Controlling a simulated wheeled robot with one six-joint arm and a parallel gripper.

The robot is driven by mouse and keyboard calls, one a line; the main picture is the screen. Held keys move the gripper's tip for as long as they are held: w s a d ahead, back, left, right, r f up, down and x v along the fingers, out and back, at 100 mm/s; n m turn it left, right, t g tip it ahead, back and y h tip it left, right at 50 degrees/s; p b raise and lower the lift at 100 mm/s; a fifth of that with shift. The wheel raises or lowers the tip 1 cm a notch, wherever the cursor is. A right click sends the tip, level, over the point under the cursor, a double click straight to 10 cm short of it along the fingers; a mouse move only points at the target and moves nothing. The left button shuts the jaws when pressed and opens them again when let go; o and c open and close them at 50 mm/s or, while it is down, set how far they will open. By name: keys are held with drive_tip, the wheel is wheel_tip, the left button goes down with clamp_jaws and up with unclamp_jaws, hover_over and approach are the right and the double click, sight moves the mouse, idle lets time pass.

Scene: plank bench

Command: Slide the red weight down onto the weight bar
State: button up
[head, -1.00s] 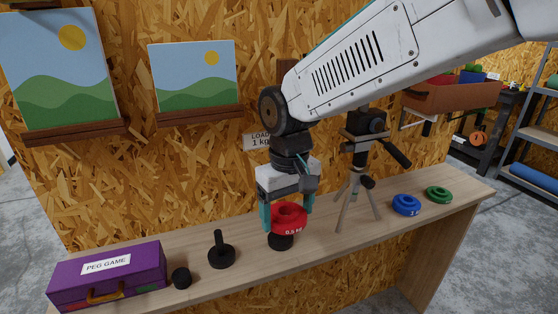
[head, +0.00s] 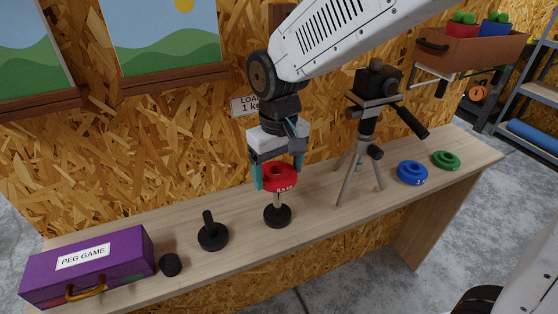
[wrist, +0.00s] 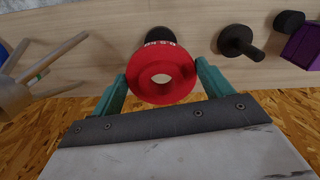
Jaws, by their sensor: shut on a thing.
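The red weight (head: 280,177), a thick ring marked 0.5 kg, is held level above the bench. My gripper (head: 279,178) is shut on it, one teal finger on each side. In the wrist view the red weight (wrist: 161,76) sits between the fingertips, and pale colour shows through its hole. Below it stands a round black base (head: 278,216), with a short pale stem visible between base and weight. I cannot tell whether this stem enters the hole. To the left stands a black post on a round base (head: 213,236), upright and empty.
A black cylinder (head: 171,265) and a purple PEG GAME box (head: 88,264) are at the left. A camera tripod (head: 364,150) stands close on the right. Blue (head: 412,173) and green (head: 446,159) weights lie farther right. A chipboard wall is behind.

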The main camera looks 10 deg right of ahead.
sight(279, 215)
drive_tip(key=shift+f, duration=0.3)
idle(0.6)
drive_tip(key=shift+f, duration=1.8)
drive_tip(key=shift+f, duration=0.35)
drive_tip(key=shift+f, duration=1.45)
drive_tip(key=shift+f, duration=0.3)
drive_tip(key=shift+f, duration=1)
drive_tip(key=o, duration=1.3)
drive_tip(key=shift+s, duration=0.1)
drive_tip(key=shift+o, duration=0.2)
wheel_tip(279, 215, up, 8)
drive_tip(key=shift+f, duration=0.1)
